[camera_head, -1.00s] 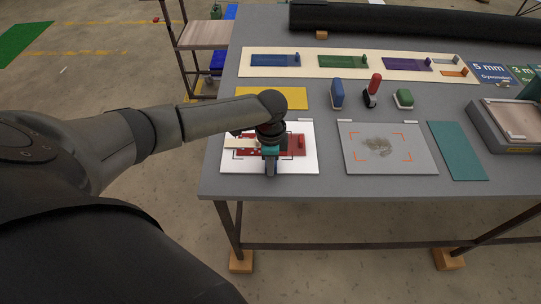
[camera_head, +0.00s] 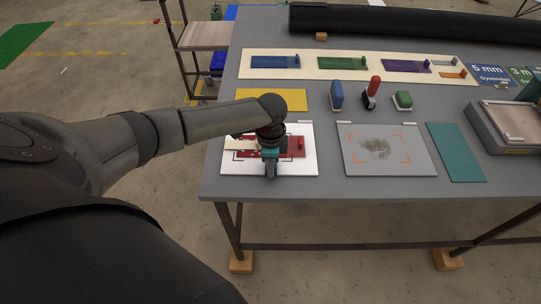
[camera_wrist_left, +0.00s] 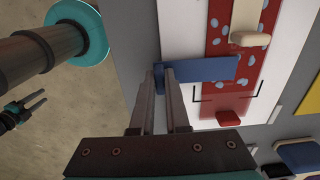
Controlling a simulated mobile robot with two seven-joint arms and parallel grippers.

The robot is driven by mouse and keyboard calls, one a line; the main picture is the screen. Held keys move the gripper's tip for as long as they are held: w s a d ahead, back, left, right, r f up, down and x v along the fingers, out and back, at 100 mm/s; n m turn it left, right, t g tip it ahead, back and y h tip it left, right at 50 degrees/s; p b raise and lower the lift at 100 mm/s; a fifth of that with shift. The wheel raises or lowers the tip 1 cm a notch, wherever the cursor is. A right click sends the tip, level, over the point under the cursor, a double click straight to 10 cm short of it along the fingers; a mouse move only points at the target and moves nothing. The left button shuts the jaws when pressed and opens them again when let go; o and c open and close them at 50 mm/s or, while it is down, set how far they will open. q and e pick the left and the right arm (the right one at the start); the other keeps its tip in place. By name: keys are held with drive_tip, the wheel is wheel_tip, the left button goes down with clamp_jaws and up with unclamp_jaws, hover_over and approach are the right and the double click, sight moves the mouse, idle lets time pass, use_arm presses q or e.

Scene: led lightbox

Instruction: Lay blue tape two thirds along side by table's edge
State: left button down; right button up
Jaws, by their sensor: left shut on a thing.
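The blue tape (camera_wrist_left: 212,69) is a flat blue strip in the left wrist view. It reaches from the table-edge side of the white board (camera_wrist_left: 180,25) across onto the red spotted strip (camera_wrist_left: 214,48). My left gripper (camera_wrist_left: 163,72) is shut on the tape's outer end, near the board's edge. In the head view my left gripper (camera_head: 270,170) is over the white board (camera_head: 305,165) and hides the tape. I cannot tell whether the tape touches the board. My right gripper (camera_wrist_left: 38,102) shows small over the floor, its fingers apart and empty.
A cream block (camera_head: 240,143) and a red knob (camera_head: 301,143) are at the red strip's ends. A grey board (camera_head: 365,165) with a dark smudge, a teal sheet (camera_head: 456,152) and a yellow sheet (camera_head: 290,97) lie around. Bare table (camera_head: 350,188) runs along the front edge.

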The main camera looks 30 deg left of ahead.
use_arm(q)
drive_tip(key=shift+f, duration=0.35)
drive_tip(key=c, duration=0.8)
unclamp_jaws()
drive_tip(key=shift+c, duration=0.2)
drive_tip(key=shift+r, duration=0.1)
wheel_tip(320, 180, up, 15)
drive_tip(key=p, duration=0.1)
idle(0.3)
